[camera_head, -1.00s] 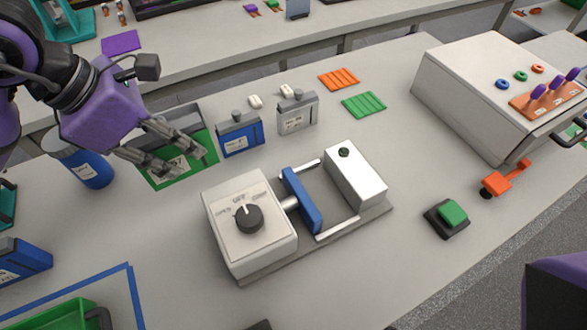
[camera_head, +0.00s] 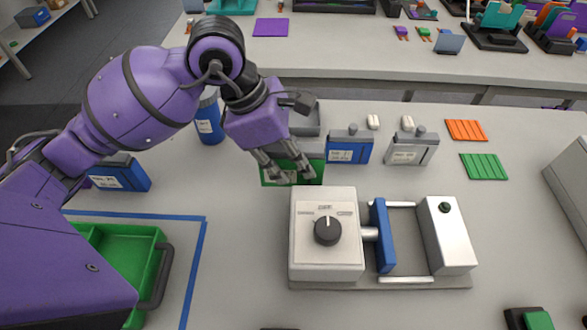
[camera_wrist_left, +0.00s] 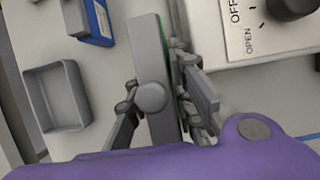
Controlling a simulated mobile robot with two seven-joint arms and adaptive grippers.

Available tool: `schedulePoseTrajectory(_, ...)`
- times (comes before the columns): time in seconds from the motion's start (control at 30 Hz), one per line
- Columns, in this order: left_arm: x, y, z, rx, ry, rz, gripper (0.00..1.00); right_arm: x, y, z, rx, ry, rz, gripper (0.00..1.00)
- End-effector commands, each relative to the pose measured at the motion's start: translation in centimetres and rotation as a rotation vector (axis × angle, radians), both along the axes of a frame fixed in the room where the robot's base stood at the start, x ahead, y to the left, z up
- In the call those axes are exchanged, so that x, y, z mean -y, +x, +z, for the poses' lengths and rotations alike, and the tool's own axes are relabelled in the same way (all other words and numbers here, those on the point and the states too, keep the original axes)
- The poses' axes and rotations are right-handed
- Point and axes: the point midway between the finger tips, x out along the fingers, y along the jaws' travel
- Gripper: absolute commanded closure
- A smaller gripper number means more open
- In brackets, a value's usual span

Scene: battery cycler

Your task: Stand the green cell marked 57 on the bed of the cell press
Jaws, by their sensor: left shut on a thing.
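My left gripper (camera_head: 290,180) is shut on a green cell (camera_head: 312,170), just behind the left part of the cell press (camera_head: 327,260). The cell is upright with a white label, its number too small to read. In the left wrist view its grey top (camera_wrist_left: 152,75) lies between the fingers, with a thin green strip showing beside it. The press has a white box with a dial, a blue plate (camera_head: 383,238) and a white end block (camera_head: 448,235). Its grey bed (camera_head: 410,245) is empty between plate and block. My right gripper is not in view.
A blue cell (camera_head: 349,148) and a grey cell (camera_head: 411,150) stand behind the press. A grey tray (camera_wrist_left: 55,97) looks empty. Orange (camera_head: 466,130) and green (camera_head: 484,167) ribbed pads lie at right. A green bin (camera_head: 120,265) is at front left, a green button (camera_head: 538,320) at front right.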

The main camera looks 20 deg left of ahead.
Motion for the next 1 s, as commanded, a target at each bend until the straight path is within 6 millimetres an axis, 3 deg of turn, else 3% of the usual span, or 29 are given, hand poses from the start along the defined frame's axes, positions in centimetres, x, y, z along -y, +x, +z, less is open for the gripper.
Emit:
schedulePoseTrajectory(0.23, 0.1, 0.0, -3.0, 0.0, -0.002, 0.001, 1.0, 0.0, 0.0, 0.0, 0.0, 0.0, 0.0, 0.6)
schedulePoseTrajectory(0.63, 0.0, 0.0, -3.5, 0.001, -0.001, 0.0, 1.0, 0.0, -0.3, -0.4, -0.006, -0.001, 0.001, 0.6)
schedulePoseTrajectory(0.67, 0.0, 0.0, -3.6, 0.0, 0.001, 0.0, 0.76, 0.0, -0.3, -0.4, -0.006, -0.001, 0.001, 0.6)
schedulePoseTrajectory(0.7, 0.0, 0.0, -3.5, 0.0, 0.0, 0.0, 0.71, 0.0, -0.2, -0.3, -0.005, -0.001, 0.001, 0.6)
schedulePoseTrajectory(1.0, 0.0, 0.0, -3.4, 0.0, 0.0, 0.0, 0.71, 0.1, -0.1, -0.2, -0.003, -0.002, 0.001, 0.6)
